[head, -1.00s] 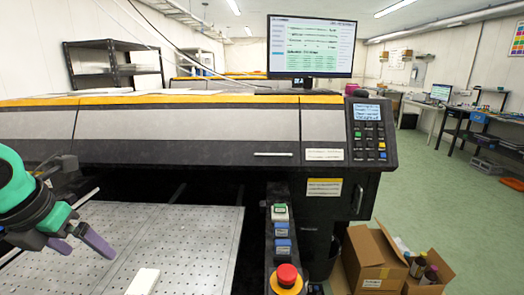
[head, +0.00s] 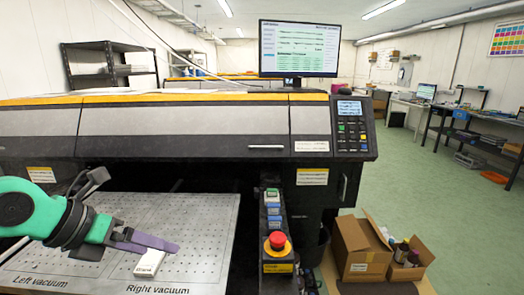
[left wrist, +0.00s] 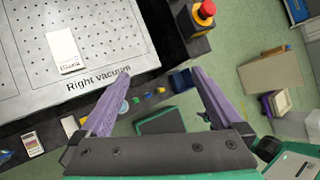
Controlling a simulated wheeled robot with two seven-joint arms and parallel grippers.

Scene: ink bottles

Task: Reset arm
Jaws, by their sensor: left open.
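My left gripper (head: 140,245) comes in from the left in the head view, with its purple fingers over the perforated vacuum bed. In the left wrist view its two purple fingers (left wrist: 163,76) are spread wide with nothing between them. A white card or block marked "Blank" (head: 152,266) lies on the bed, partly behind a finger in the head view. It shows whole in the left wrist view (left wrist: 63,48), left of the fingers and apart from them. My right gripper is not in view.
The printer (head: 200,125) stands behind the perforated bed (head: 200,215). A red emergency stop (head: 277,241) tops the control post at the bed's right. A cardboard box (head: 362,252) with dark bottles (head: 402,252) sits on the floor.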

